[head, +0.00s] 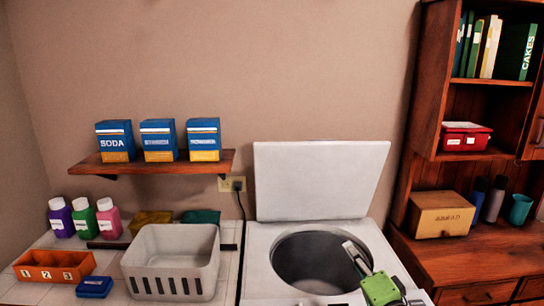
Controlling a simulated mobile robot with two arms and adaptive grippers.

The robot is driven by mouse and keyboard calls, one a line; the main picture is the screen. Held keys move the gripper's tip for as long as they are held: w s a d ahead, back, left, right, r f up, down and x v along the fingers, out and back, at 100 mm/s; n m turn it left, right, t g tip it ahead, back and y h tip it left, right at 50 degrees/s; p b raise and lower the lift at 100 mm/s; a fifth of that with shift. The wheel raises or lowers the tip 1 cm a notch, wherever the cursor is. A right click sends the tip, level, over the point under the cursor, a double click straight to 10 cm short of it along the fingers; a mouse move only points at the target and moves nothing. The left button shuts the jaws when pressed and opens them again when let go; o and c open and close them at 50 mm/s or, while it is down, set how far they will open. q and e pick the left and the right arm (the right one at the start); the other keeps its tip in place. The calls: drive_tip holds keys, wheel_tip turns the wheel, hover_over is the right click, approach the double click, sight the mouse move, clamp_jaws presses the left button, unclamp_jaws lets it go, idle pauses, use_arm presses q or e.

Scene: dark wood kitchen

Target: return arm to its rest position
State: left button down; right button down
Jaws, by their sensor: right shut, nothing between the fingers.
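My right gripper (351,248) shows at the lower right of the head view, with its green body behind pale fingers. It is shut and empty. Its fingers overlap the right side of the round opening of a white top-loading washer (262,270), but I cannot tell whether they are above the opening or inside it. The washer's lid (320,180) stands open against the wall. My left gripper is not in view.
A grey basket (170,260) stands left of the washer, near an orange numbered box (52,266) and several bottles (82,217). Boxes stand on a wall shelf (160,167). A wooden hutch (425,130) rises at the right, its counter holding a wooden box (440,214).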

drive_tip(key=s+a+f+n+g, duration=0.2)
drive_tip(key=s+f+n+g, duration=0.2)
drive_tip(key=s+f, duration=0.5)
drive_tip(key=s+a+f+n+g, duration=0.2)
drive_tip(key=s+f+n+g, duration=0.25)
drive_tip(key=s+f, duration=0.55)
drive_tip(key=s+d+f+n+g+h, duration=0.2)
drive_tip(key=s+f+g, duration=0.1)
drive_tip(key=s, duration=0.7)
drive_tip(key=s+d+f+n+g+h, duration=0.2)
drive_tip(key=s+d+g, duration=0.15)
drive_tip(key=s, duration=0.75)
wheel_tip(320, 180, down, 27)
drive_tip(key=g+b, duration=0.1)
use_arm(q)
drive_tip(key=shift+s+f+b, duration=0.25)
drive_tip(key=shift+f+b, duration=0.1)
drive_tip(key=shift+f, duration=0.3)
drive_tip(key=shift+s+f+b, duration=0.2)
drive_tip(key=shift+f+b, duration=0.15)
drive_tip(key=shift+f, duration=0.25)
use_arm(e)
drive_tip(key=s+d+f+g, duration=0.1)
drive_tip(key=s+d+f, duration=0.1)
drive_tip(key=s+f, duration=1.6)
drive_tip(key=shift+d+f+n+g, duration=0.15)
drive_tip(key=shift+f+n+g, duration=0.05)
drive_tip(key=shift+n+g, duration=0.15)
